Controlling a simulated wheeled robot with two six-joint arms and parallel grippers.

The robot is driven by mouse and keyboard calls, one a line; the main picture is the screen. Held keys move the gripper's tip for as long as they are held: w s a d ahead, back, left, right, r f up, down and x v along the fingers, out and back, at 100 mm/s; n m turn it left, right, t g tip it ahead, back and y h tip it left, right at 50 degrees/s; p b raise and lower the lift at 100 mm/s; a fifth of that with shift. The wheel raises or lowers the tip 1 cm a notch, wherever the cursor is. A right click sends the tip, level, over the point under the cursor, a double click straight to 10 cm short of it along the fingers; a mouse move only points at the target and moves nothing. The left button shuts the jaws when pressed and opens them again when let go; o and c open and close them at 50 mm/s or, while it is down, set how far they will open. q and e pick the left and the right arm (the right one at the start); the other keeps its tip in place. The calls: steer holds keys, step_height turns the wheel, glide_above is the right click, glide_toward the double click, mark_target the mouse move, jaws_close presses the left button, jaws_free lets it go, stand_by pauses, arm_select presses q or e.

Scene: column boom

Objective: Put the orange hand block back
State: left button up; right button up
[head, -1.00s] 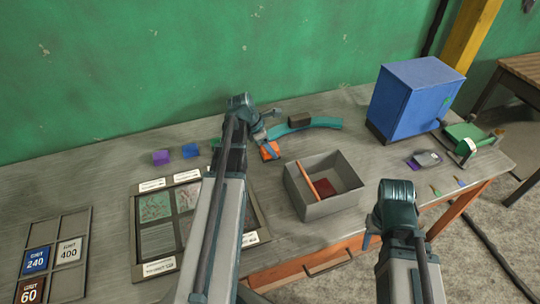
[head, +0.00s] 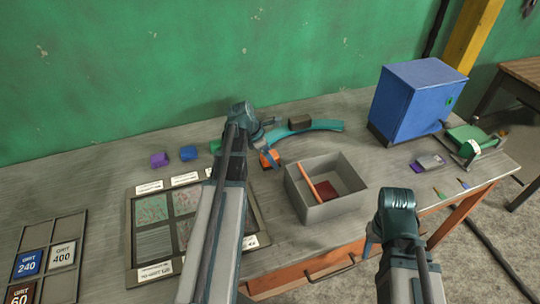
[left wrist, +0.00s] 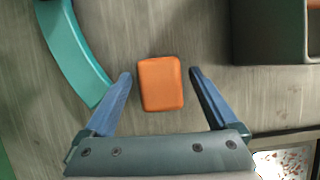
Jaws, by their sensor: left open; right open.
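The orange hand block (head: 265,161) lies on the grey bench, left of the grey open box. My left gripper (head: 271,160) is at the block in the head view and partly covers it. In the left wrist view the orange block (left wrist: 161,84) lies between and slightly beyond the tips of my left gripper (left wrist: 160,74), with a gap on each side. The left jaws are open and empty. My right gripper (head: 371,238) hangs in front of the bench's front edge, apart from everything, its fingers mostly hidden behind its wrist.
A teal curved piece (head: 328,125) with a dark block (head: 300,121) lies behind the orange block. The grey box (head: 334,209) holds a stick and something dark red. Purple (head: 158,160), blue (head: 188,153) and green (head: 215,147) blocks lie left. A blue cabinet (head: 420,97) stands right.

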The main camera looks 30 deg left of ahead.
arm_select(q)
steer(key=shift+r, duration=0.1)
steer(key=shift+p+v, duration=0.85)
steer(key=shift+p, duration=0.05)
steer(key=p+v, duration=0.9)
steer(key=v, duration=0.1)
steer(key=shift+r+p, duration=0.25)
steer(key=shift+p, duration=0.05)
